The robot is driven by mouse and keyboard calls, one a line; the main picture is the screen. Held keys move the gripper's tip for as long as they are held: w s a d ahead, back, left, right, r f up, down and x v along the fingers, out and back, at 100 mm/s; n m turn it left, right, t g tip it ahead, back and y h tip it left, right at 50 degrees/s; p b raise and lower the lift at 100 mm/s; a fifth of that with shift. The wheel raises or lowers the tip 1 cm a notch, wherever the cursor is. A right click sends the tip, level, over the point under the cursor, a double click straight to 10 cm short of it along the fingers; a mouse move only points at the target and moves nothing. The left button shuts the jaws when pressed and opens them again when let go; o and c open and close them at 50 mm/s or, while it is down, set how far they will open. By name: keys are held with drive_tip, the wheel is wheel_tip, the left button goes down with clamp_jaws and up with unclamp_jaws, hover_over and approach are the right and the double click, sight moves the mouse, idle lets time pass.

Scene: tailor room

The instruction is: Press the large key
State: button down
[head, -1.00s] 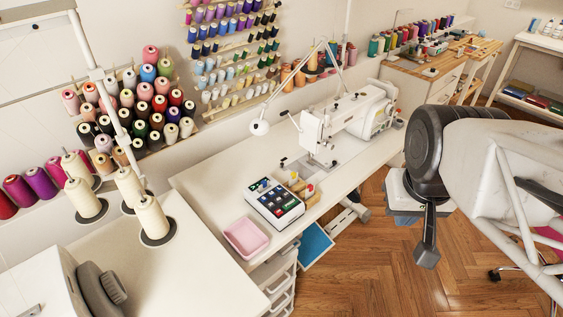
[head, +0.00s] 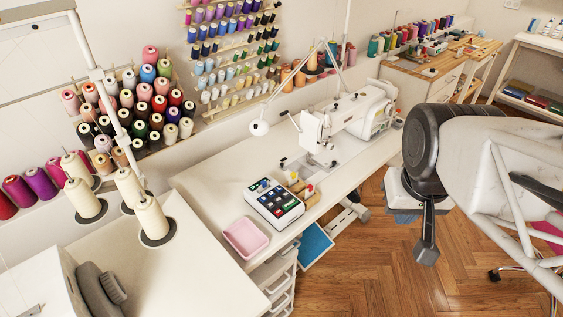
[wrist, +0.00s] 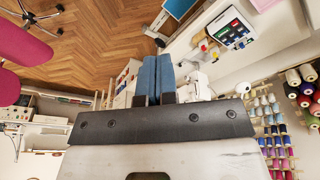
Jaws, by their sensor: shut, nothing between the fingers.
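A white key panel (head: 275,204) with dark and coloured keys lies on the white sewing table (head: 215,182). Its keys are too small here to tell which one is the large key. The panel also shows in the wrist view (wrist: 233,33), at the top right. My gripper (wrist: 156,60) has two blue fingers side by side, shut and empty. It is in the air, well apart from the panel. In the head view my arm is at the right, over the floor.
A pink tray (head: 245,238) sits beside the panel at the front. Small wooden-coloured items (head: 303,190) lie just right of it. The white sewing machine (head: 345,122) stands behind. Thread cones (head: 150,218) stand on the left table. The wooden floor (head: 350,270) is open.

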drive_tip(key=w+a+f+n+h, duration=0.25)
drive_tip(key=w+n, duration=0.25)
drive_tip(key=w, duration=0.7)
drive_tip(key=n+t+h, duration=0.3)
drive_tip(key=n+t, duration=0.2)
drive_tip(key=n, duration=0.9)
hover_over(279, 189)
wheel_tip(279, 189, down, 16)
drive_tip(key=shift+f, duration=0.1)
drive_tip(key=shift+f, duration=0.1)
drive_tip(key=shift+f, duration=4.3)
